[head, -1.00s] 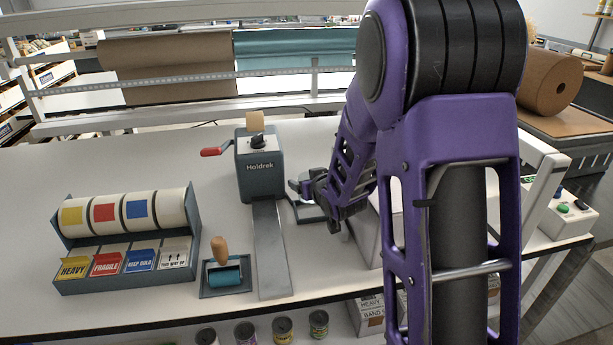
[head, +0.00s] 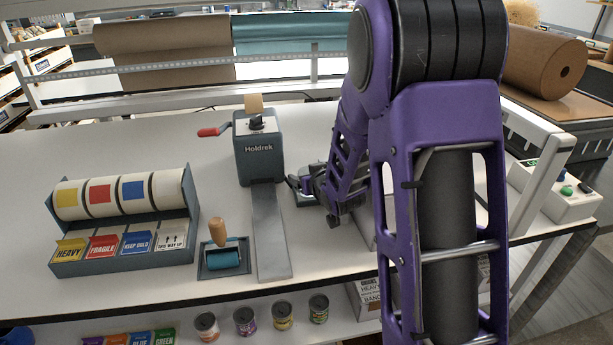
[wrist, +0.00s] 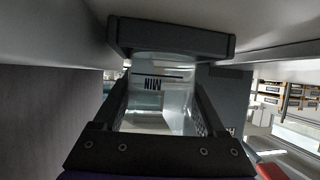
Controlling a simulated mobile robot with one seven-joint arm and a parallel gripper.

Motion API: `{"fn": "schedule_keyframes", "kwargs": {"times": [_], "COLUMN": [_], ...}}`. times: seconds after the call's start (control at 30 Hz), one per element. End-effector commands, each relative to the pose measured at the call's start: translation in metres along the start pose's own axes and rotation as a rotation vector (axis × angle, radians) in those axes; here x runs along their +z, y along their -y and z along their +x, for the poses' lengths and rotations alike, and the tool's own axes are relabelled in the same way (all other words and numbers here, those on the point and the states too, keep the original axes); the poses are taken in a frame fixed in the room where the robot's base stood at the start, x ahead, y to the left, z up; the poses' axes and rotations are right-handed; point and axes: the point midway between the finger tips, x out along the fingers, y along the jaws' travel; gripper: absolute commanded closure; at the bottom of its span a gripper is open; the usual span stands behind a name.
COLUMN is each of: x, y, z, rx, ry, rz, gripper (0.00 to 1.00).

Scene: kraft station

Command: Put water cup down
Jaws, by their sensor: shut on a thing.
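The water cup (wrist: 152,100) is a clear, pale vessel with dark "MIN" lettering, seen between my gripper's fingers in the wrist view. My gripper (wrist: 158,105) is shut on it. In the head view my gripper (head: 309,184) is low over the bench, just right of the grey Holdrek dispenser. A small blue-grey base (head: 304,199) shows beside and under the fingers. The cup cannot be made out in the head view, as my arm and gripper cover that spot. Whether the cup touches the base or bench cannot be told.
The Holdrek dispenser (head: 258,148) with a red handle stands left of my gripper. A teal roller (head: 222,258) in a tray and a label rack (head: 125,225) lie further left. A white frame (head: 535,165) and button box (head: 560,195) are at right.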

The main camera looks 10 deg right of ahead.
Motion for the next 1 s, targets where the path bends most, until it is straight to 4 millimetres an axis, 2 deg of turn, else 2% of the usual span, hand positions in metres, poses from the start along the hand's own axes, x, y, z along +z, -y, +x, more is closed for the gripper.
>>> {"fn": "schedule_keyframes", "kwargs": {"times": [1.0], "x": [0.023], "y": [0.0], "z": [0.008], "rx": [0.0], "ry": [0.013], "rz": [-0.001], "gripper": [0.86]}}
